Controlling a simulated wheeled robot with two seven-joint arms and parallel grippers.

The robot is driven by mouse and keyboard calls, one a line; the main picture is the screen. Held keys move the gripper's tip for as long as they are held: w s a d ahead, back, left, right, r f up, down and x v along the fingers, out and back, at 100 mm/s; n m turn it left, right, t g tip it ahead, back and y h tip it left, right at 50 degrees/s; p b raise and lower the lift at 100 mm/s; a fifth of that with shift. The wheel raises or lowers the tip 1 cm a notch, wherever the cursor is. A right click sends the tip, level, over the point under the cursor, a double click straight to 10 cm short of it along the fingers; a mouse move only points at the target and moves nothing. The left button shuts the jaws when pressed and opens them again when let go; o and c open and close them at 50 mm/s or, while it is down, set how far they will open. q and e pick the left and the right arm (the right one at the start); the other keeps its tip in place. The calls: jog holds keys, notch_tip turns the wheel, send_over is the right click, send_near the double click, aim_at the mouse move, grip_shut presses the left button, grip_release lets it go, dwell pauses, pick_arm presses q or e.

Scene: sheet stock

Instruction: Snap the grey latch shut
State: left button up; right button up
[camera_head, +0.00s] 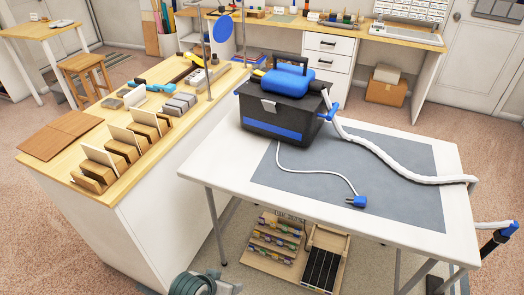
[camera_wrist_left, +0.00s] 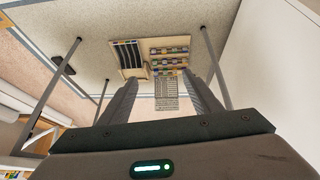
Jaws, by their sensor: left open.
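The grey latch (camera_head: 268,104) is a small flap on the upper front of a black and blue vacuum-like box (camera_head: 270,128), on a white table. It seems to stand slightly out from the front, but I cannot tell its exact angle. My left gripper (camera_head: 203,282) is at the bottom edge of the head view, low in front of the table and well away from the latch. In the left wrist view its two ribbed grey fingers (camera_wrist_left: 159,80) are apart with nothing held between them. The latch is not in that view. My right gripper is not in view.
A white hose (camera_head: 375,150) runs right across the grey mat (camera_head: 400,195), and a blue-plugged cord (camera_head: 315,174) lies in front. A wooden counter (camera_head: 70,160) with holders is at left. Racks (camera_head: 325,258) stand under the table, also in the wrist view (camera_wrist_left: 130,58).

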pick_arm(q)
jog(key=s+a+f+g+y, duration=0.1)
jog(key=s+a+f, duration=0.25)
jog(key=s, duration=0.35)
jog(key=s+a+f+g+y, duration=0.1)
jog(key=s+a+f, duration=0.25)
jog(key=s, duration=0.45)
jog(key=s+a+f+g+p, duration=0.1)
jog(key=s+f+p, duration=0.1)
jog(key=s+f, duration=0.55)
jog(key=s+a+f+p, duration=0.15)
jog(key=s+f, duration=0.25)
jog(key=f, duration=0.6)
jog(key=s+a+f+p, duration=0.1)
jog(key=s+f, duration=0.2)
jog(key=s, duration=0.3)
jog(key=s+f+g+p, duration=0.1)
jog(key=s+f, duration=0.2)
jog(key=s, duration=0.3)
jog(key=shift+s+a+n+p, duration=0.15)
jog(key=shift+a+n+p, duration=0.15)
jog(key=shift+a+p, duration=0.1)
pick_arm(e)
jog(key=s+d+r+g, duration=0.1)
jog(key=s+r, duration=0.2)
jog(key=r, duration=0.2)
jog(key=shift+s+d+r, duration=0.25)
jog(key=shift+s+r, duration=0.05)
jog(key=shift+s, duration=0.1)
